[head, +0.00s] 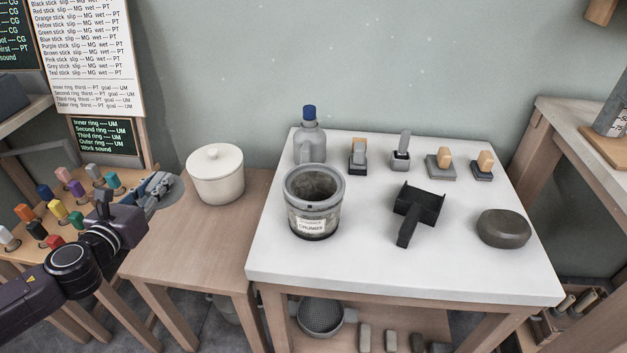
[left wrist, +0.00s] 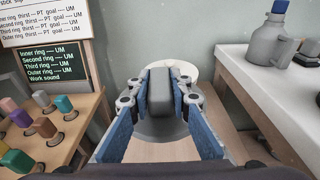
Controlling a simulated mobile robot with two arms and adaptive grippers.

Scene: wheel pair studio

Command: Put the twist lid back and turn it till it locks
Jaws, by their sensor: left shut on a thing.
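The twist lid (head: 172,192) is a grey disc with a block-shaped knob. My left gripper (head: 155,189) is shut on the knob; in the left wrist view the knob (left wrist: 160,92) sits between the blue finger pads, with the disc beyond it. The lid is held in the air left of the white pot, away from the white table. An open grey tub (head: 313,205) with a printed label stands upright on the white table's left side, its dark inside showing. My right gripper is in neither view.
A lidded white pot (head: 216,176) stands on the low wooden table (head: 190,235). The white table (head: 370,268) also holds a jug (head: 309,142), small tools at the back, a black scoop-like tool (head: 416,211) and a dark stone (head: 503,229). Coloured sticks (head: 75,220) stand in a rack at left.

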